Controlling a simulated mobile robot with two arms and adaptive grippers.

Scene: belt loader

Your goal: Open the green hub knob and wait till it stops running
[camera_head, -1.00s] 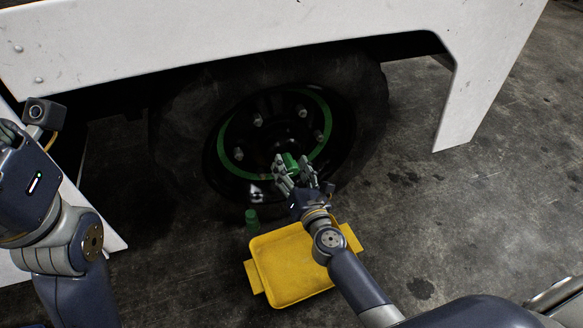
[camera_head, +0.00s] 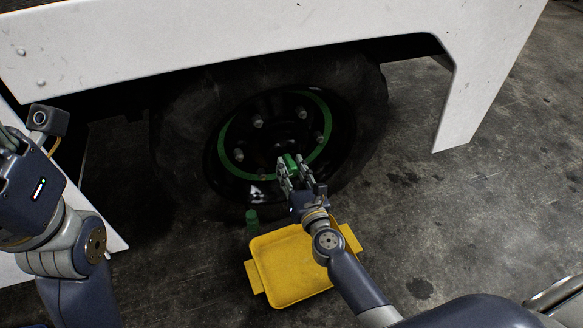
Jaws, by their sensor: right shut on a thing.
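The green hub knob (camera_head: 290,159) sits low at the hub of the black wheel (camera_head: 180,150), which has a green ring on its rim. My right gripper (camera_head: 288,170) is at the knob with its fingers closed around it, and they hide part of it. My left arm (camera_head: 40,200) is at the left edge. Its gripper fingers are barely in the picture, so their state does not show.
A yellow tray (camera_head: 290,265) lies on the floor below the wheel, under my right arm. A small green object (camera_head: 252,217) stands on the floor by the tray's far left corner. White bodywork (camera_head: 300,30) overhangs the wheel. The floor at right is clear.

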